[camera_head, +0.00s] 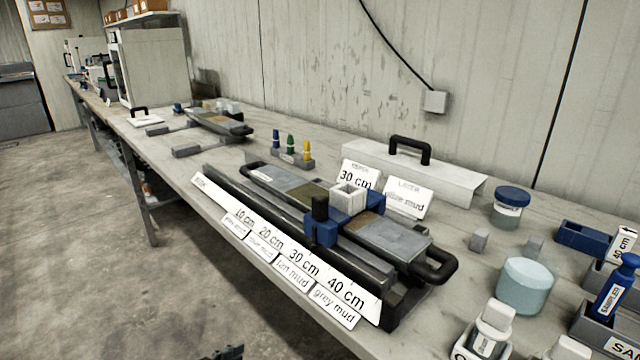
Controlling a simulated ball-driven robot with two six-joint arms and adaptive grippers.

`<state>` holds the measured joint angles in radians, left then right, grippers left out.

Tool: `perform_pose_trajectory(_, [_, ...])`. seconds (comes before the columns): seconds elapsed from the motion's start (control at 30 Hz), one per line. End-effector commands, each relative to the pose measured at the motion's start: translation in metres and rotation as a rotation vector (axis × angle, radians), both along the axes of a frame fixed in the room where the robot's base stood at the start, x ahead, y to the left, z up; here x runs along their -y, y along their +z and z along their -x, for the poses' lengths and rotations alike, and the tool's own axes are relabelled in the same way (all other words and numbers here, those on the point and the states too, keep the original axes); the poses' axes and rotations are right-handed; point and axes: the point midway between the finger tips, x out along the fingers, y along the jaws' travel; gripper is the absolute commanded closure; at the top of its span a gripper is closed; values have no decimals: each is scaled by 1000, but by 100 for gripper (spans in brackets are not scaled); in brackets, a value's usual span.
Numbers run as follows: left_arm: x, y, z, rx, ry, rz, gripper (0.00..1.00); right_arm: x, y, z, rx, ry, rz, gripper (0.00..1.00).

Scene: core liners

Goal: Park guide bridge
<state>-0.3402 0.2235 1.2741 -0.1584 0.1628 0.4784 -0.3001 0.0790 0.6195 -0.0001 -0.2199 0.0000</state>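The guide bridge appears to be the blue piece (321,230) with a black knob and a pale square frame (349,198). It sits across the long core liner tray (388,240), near the 30 cm mark, with blue on both sides of the core. The core in the tray shows grey and brownish sections, and black loop handles stand at both ends. A small dark piece (226,352) at the bottom edge may be part of my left gripper; its fingers are not visible. My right gripper is not in view. No gripper touches the bridge.
A scale strip (290,256) and mud labels line the tray's front. Behind stand label cards (408,198), a white cover (415,172) with a black handle and a coloured peg rack (293,158).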

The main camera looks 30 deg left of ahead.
Motion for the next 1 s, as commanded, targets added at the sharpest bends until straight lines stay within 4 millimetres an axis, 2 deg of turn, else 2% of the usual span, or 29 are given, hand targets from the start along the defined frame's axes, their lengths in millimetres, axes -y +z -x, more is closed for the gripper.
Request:
perform_pose_trajectory(0.03, [1,63,-26,117,-39,4,54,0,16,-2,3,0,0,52])
perform_pose_trajectory(0.1, [9,135,-50,258,-99,14,54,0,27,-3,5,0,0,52])
perform_pose_trajectory(0.2, [22,218,-67,406,-182,14,54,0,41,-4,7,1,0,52])
perform_pose_trajectory(0.3, [33,277,-71,495,-250,-9,54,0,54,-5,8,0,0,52])
perform_pose_trajectory(0.33, [34,290,-72,510,-265,-19,54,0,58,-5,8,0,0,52])
perform_pose_trajectory(0.37, [35,299,-71,516,-275,-25,54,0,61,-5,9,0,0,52])
perform_pose_trajectory(0.47, [32,298,-70,505,-281,-36,54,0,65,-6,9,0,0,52])
perform_pose_trajectory(0.57, [33,297,-78,505,-278,-34,54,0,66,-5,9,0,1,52])
perform_pose_trajectory(1.0, [53,296,-155,504,-275,-33,54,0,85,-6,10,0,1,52])
